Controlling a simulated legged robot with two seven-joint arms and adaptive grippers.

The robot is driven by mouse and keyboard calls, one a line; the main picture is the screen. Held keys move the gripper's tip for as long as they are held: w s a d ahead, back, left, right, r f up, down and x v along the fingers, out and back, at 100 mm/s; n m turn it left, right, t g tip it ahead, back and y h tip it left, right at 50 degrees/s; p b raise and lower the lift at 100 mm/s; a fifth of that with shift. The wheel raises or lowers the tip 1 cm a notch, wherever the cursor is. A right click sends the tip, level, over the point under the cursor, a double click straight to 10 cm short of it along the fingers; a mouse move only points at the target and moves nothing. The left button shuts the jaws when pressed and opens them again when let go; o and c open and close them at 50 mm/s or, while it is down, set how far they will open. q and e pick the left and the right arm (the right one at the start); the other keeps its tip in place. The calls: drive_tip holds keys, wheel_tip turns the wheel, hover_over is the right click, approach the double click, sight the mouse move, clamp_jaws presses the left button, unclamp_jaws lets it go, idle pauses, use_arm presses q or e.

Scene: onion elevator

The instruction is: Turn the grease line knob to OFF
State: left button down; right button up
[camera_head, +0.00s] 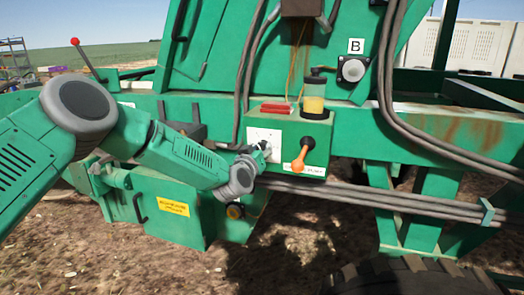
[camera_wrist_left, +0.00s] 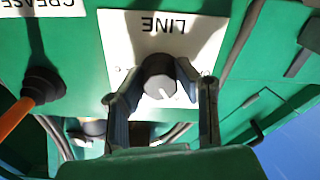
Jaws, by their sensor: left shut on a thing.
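The grease line knob (camera_wrist_left: 158,72) is a round grey knob with a white pointer mark on its face. It sits on a white plate (camera_wrist_left: 205,35) whose word LINE appears upside down in the left wrist view. My left gripper (camera_wrist_left: 160,82) is shut on the knob, one dark finger on each side. In the head view the gripper (camera_head: 256,154) reaches the white plate (camera_head: 258,134) on the green box, and its fingers partly hide the knob. ON or OFF marks cannot be read. My right gripper is not in view.
An orange-handled lever (camera_head: 300,159) hangs right beside the plate. A jar of yellow grease (camera_head: 314,104) and a red block (camera_head: 276,108) stand on the box. Thick hoses (camera_head: 390,205) run below and right. A round fitting marked B (camera_head: 352,69) is above.

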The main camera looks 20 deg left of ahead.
use_arm(q)
drive_tip(key=shift+f+n+b, duration=0.1)
drive_tip(key=shift+n+b, duration=0.2)
drive_tip(key=shift+b, duration=0.05)
drive_tip(key=shift+a+f+n+b, duration=0.1)
drive_tip(key=shift+n+b, duration=0.9)
drive_tip(key=n+b, duration=0.2)
drive_tip(key=shift+n, duration=0.4)
drive_tip(key=n+b, duration=0.4)
drive_tip(key=shift+n+b, duration=0.8)
drive_tip(key=shift+n, duration=0.4)
drive_tip(key=c, duration=1.2)
unclamp_jaws()
